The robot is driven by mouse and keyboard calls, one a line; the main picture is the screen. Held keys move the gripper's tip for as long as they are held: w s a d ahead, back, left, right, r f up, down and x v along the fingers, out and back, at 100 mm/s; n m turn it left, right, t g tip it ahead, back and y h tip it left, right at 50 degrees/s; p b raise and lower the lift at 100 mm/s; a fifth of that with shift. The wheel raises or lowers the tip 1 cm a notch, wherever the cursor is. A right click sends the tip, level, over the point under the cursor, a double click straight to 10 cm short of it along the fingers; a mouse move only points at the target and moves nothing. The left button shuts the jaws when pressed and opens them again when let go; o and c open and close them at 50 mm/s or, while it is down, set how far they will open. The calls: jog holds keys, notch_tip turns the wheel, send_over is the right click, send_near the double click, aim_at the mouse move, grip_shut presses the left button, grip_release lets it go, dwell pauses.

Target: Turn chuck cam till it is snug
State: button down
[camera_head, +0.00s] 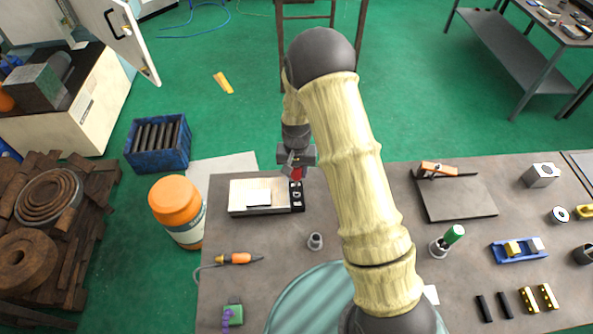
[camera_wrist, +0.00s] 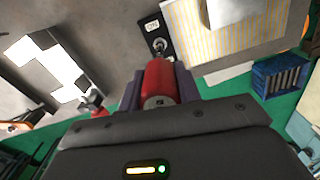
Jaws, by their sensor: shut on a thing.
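The chuck (camera_head: 257,210) is a low block with a pale striped top and a black panel (camera_head: 297,197) at its right end; a small pale plate (camera_head: 259,198) lies on top. My gripper (camera_head: 297,168) is over the panel's far end, shut on a red handle (camera_head: 298,174). In the wrist view the red handle (camera_wrist: 157,80) sits between the two dark fingers. Its metal shaft (camera_wrist: 161,50) points at the black panel (camera_wrist: 155,30), which bears a small white label. I cannot tell whether the tip is seated in the panel. The striped top (camera_wrist: 205,40) shows beside it.
On the table, a grey cylinder (camera_head: 315,241) and an orange-handled tool (camera_head: 238,258) are in front of the chuck. A dark plate (camera_head: 460,197) lies to the right. An orange-lidded drum (camera_head: 176,205) and a blue crate (camera_head: 158,150) stand off the table's left side.

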jog(key=shift+n+b, duration=0.35)
jog(key=shift+n, duration=1.45)
jog(key=shift+n, duration=1.7)
jog(key=n, duration=0.3)
jog(key=shift+d, duration=0.1)
jog(key=shift+f+b, duration=0.8)
